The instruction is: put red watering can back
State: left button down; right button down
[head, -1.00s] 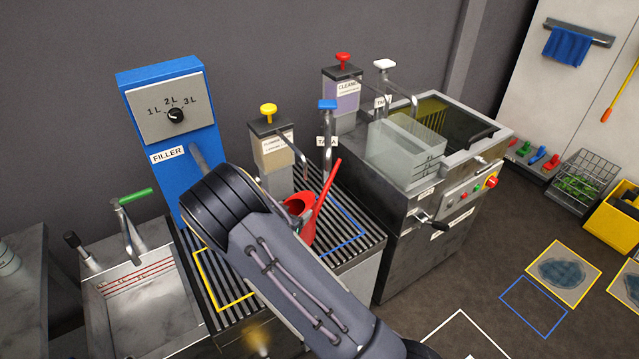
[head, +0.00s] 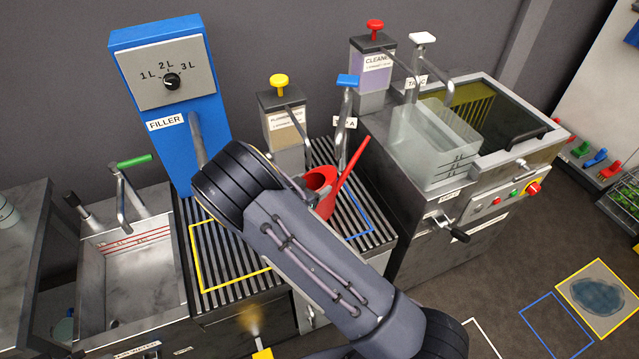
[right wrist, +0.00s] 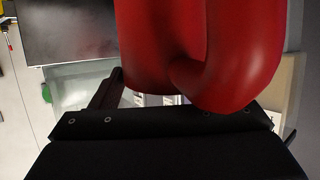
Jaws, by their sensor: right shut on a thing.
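The red watering can (head: 322,191) is at the slatted rack, below the blue-topped tap, with its long spout pointing up and right. It fills the top of the right wrist view (right wrist: 165,45), where its rounded handle hangs at the jaws. My right gripper (head: 307,196) is shut on the can, largely hidden behind my own forearm in the head view. Its dark jaws show close up in the right wrist view (right wrist: 165,122). The can's base is partly covered, so I cannot tell whether it touches the rack. My left gripper is not in view.
A slatted rack (head: 222,262) carries a yellow outline and a blue outline (head: 372,222). The blue filler (head: 215,95), yellow-topped dispenser (head: 283,125) and blue-topped tap (head: 347,82) stand behind. A sink (head: 140,270) is left; a steel basin unit (head: 425,240) is right.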

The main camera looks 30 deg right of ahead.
jog(key=shift+a+r, duration=0.1)
jog(key=shift+a, duration=0.15)
jog(key=shift+f, duration=0.2)
jog(key=shift+c, duration=0.9)
grip_release()
